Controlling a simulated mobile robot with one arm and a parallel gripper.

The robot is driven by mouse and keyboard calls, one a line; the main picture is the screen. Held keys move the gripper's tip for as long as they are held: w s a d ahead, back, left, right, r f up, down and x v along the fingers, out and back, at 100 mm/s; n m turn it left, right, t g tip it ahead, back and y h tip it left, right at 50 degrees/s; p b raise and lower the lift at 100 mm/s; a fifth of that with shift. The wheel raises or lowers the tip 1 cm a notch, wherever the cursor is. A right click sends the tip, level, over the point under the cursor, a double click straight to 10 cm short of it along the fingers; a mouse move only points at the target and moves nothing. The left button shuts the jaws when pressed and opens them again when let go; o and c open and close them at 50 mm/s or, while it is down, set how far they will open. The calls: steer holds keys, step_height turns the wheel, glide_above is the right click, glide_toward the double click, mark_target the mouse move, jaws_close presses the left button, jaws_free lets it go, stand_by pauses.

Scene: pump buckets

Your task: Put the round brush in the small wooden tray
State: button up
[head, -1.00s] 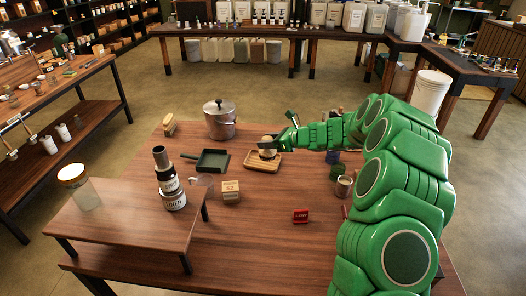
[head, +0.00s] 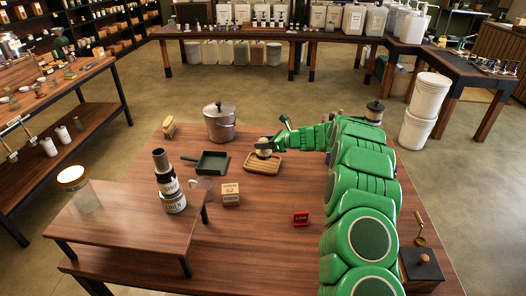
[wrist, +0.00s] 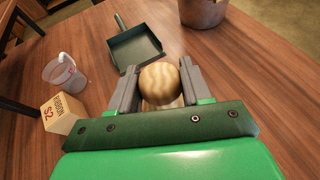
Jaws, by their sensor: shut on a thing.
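The round brush (wrist: 159,84) shows a rounded, banded wooden top between my gripper's two grey fingers in the wrist view. My gripper (wrist: 159,72) is shut on it. In the head view my gripper (head: 264,146) holds the brush over the small wooden tray (head: 263,167), a light slatted tray on the table. Whether the brush touches the tray I cannot tell. The brush's underside is hidden, and most of the tray is hidden in the wrist view.
A green dustpan (head: 212,162) lies left of the tray, with a metal pot (head: 219,124) behind it. A ribbon box (head: 230,194) and a clear cup stand nearer. A red card (head: 300,219) stands front right. The table's front middle is clear.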

mark_target(263, 151)
steer(key=shift+w+a+f, duration=0.2)
steer(key=shift+w+f, duration=0.4)
steer(key=shift+f, duration=0.15)
steer(key=shift+w+a+f, duration=0.15)
steer(key=shift+w+f, duration=0.45)
steer(key=shift+f, duration=1.7)
steer(key=shift+f, duration=0.15)
steer(key=o, duration=1.1)
steer(key=shift+c, duration=0.2)
